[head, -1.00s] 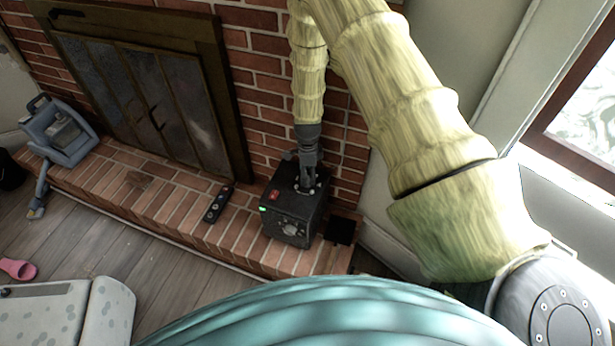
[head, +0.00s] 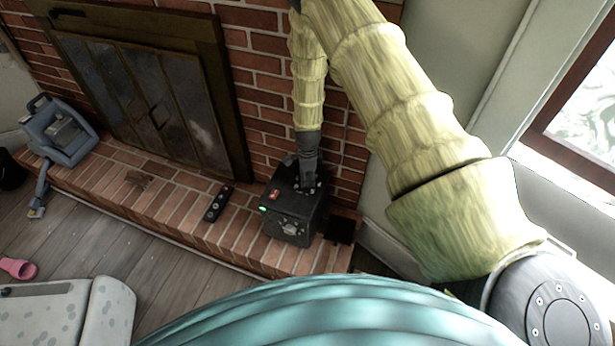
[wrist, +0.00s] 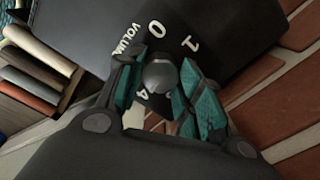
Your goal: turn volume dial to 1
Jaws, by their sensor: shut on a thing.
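The volume dial (wrist: 159,77) is a round grey knob in the wrist view. Around it are the white marks "VOLUME", "0", "1" and "4" on a dark panel, partly hidden by my fingers. My gripper (wrist: 160,86) has its teal fingers on both sides of the knob and is shut on it. I cannot make out which number the dial points at. In the head view my gripper (head: 307,185) reaches down to the top of the black box (head: 290,226). The dial itself is hidden there by the gripper.
The box stands on the brick hearth (head: 165,204), with a red switch, a green light and a front knob. A dark remote (head: 218,203) lies left of it, and a flat black item (head: 340,230) lies right. A brick wall rises close behind.

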